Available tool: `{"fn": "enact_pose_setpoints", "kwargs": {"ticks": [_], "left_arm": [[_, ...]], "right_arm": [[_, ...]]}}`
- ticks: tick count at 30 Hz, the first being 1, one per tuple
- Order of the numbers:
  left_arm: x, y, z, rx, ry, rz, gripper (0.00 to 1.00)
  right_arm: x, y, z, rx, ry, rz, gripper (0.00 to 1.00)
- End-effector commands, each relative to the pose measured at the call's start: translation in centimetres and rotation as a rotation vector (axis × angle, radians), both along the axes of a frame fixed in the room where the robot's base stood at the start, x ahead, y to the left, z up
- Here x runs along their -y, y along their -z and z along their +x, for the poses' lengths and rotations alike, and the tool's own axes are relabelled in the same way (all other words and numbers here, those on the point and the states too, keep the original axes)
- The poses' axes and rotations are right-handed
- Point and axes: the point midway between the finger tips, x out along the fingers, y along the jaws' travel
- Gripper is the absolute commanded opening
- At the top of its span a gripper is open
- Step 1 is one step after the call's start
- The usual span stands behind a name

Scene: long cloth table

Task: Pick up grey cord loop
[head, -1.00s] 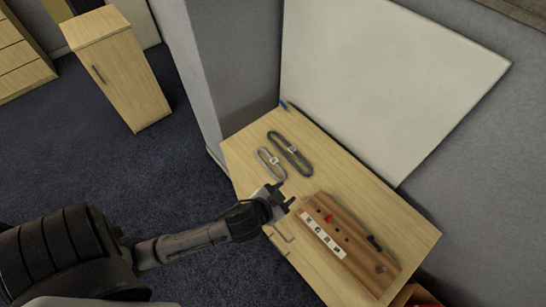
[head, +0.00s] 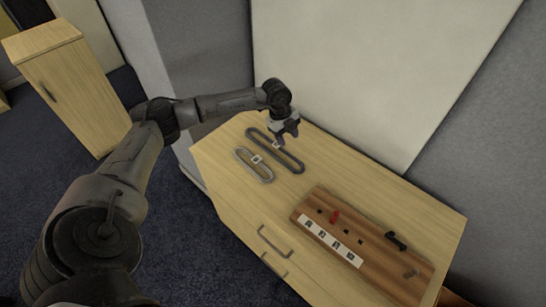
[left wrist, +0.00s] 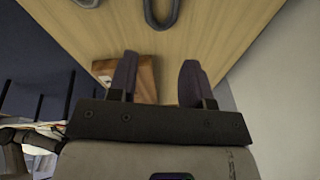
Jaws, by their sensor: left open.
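The light grey cord loop (head: 248,168) lies flat on the wooden table top, with a small white tag on it. A darker, longer cord loop (head: 297,170) lies beside it, nearer the wall panel. My left gripper (head: 289,138) is open and empty, pointing down over the wall-side edge of the dark loop, apart from the light grey one. In the left wrist view, the open fingers (left wrist: 158,75) have the dark loop's end (left wrist: 162,26) ahead of them. A bit of the light grey loop (left wrist: 87,3) shows at the top edge. My right gripper is not in view.
A brown wooden board (head: 335,222) with a white label strip, a red piece and dark pieces lies on the table's right part. A pale panel (head: 380,70) stands along the back. A wooden cabinet (head: 70,90) stands on the floor at left.

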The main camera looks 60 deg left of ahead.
Motion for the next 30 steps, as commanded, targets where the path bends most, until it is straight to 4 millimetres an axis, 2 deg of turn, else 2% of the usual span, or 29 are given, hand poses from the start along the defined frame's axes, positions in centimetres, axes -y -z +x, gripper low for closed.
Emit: {"fn": "enact_pose_setpoints", "kwargs": {"ticks": [1,3,7,11,21,30], "left_arm": [[-2.3,0.2,-0.6,-0.041,-0.049,0.055,0.46],[-4.5,-0.2,-1.4,-0.092,-0.106,0.112,0.46],[-6.8,-0.4,-2.4,-0.148,-0.171,0.174,0.46],[-7.5,1.2,-2.7,-0.167,-0.192,0.193,0.46],[-7.4,6.5,-2.7,-0.166,-0.190,0.191,0.46],[-7.4,7.8,-2.7,-0.162,-0.188,0.191,0.46]], "right_arm": [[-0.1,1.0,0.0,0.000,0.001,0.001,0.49],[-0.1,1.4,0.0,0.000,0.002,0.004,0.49],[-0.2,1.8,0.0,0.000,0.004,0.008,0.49],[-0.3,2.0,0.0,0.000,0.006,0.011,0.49],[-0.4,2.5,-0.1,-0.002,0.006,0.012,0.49],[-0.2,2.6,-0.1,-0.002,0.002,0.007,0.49]]}}
